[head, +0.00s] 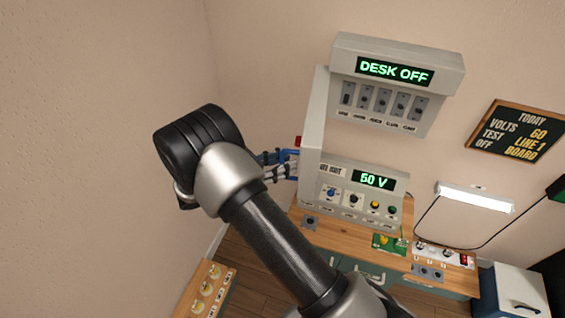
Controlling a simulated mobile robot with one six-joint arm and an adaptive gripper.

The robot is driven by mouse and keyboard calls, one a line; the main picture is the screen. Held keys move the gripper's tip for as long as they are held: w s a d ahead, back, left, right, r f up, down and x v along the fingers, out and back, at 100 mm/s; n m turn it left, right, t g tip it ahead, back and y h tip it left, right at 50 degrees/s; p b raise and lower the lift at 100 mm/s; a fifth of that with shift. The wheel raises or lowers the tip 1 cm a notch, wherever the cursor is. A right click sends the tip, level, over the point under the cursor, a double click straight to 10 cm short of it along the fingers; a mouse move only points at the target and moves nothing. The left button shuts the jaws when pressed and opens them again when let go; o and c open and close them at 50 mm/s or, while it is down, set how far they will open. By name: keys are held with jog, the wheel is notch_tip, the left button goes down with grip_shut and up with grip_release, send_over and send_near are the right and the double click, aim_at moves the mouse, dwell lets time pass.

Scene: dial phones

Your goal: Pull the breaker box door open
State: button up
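The breaker box (398,62) is a pale grey wall box with a green "DESK OFF" display and a row of several switches showing below it. Its door (314,125) stands swung out at the box's left side, seen nearly edge-on, so the switches are uncovered. A small red part (298,141) shows at the door's left edge. My gripper (291,158), with blue and dark parts, is just left of the door, close to the red part. My arm hides part of it. I cannot tell whether its fingers are shut or touch the door.
A grey console (358,190) with a "60 V" display and knobs stands on the wooden bench (340,238) below the box. A lit lamp (475,197) and a dark sign board (515,130) are on the right wall. A small wooden table (190,300) is at lower left.

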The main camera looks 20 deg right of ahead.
jog(key=a, duration=1.2)
jog(key=shift+s, duration=0.4)
jog(key=shift+r, duration=0.1)
jog(key=s+d+r+m+g+y, duration=0.4)
jog(key=s+d+r+m+y, duration=0.55)
jog(key=r, duration=0.35)
jog(key=s+a+r+m+t+y, duration=0.1)
jog(key=s+r+m+t+y, duration=0.3)
jog(key=s, duration=1.1)
jog(key=m+t+y, duration=0.3)
jog(key=m+y, duration=0.1)
jog(key=m, duration=0.1)
jog(key=shift+t, duration=0.3)
